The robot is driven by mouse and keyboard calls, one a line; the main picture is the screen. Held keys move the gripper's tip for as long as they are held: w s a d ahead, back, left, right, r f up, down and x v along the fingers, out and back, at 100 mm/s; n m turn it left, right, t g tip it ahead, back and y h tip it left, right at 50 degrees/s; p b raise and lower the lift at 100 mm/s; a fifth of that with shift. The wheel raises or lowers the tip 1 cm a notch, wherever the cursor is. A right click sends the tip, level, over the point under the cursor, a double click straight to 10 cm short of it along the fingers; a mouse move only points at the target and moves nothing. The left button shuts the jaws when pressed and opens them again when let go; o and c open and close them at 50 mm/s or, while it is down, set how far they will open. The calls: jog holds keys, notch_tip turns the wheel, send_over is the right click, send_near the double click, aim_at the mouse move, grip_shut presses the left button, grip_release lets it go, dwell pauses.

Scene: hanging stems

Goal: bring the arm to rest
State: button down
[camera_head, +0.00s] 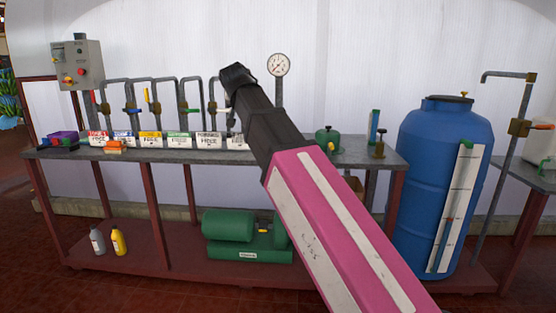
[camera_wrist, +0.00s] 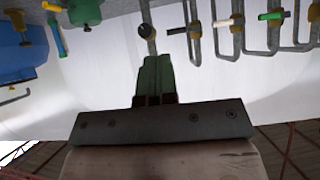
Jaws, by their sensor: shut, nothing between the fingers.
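My arm, pink with white stripes and a dark end, reaches up across the middle of the head view. My gripper (camera_head: 237,75) is at its upper end, above the bench and in front of the white wall, left of the round gauge (camera_head: 278,65). In the wrist view, my gripper (camera_wrist: 155,78) shows as green fingers close together above a dark bar. It is shut and empty. Nothing is seen touching it, and the fingertips are hard to make out in the head view.
A grey bench (camera_head: 300,155) carries a row of pipes with coloured valve handles and labelled boxes behind my arm. A control box (camera_head: 77,64) stands at left. A blue tank (camera_head: 432,170) and a tall pipe (camera_head: 505,150) stand at right. A green pump (camera_head: 240,235) sits below.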

jog(key=d+f+g, duration=0.2)
jog(key=d+f, duration=0.4)
jog(key=f, duration=0.5)
jog(key=d+f+n+g, duration=0.15)
jog(key=d+f, duration=0.35)
jog(key=f, duration=0.7)
jog(key=d+f+m+g, duration=0.1)
jog(key=d+f+g, duration=0.1)
jog(key=d+f, duration=0.65)
jog(key=s+d+f+g, duration=0.1)
jog(key=s+d+f, duration=0.2)
jog(key=f, duration=0.6)
jog(key=s+d+f+g, duration=0.2)
jog(key=s+d+f, duration=0.2)
jog(key=s+f, duration=0.3)
jog(key=s+d+f+g, duration=0.2)
jog(key=s+f, duration=0.4)
jog(key=f, duration=0.4)
jog(key=shift+d+f+y, duration=0.4)
jog(key=shift+d, duration=0.5)
jog(key=c, duration=1.8)
grip_release()
jog(key=shift+w+n, duration=0.1)
jog(key=shift+n, duration=0.15)
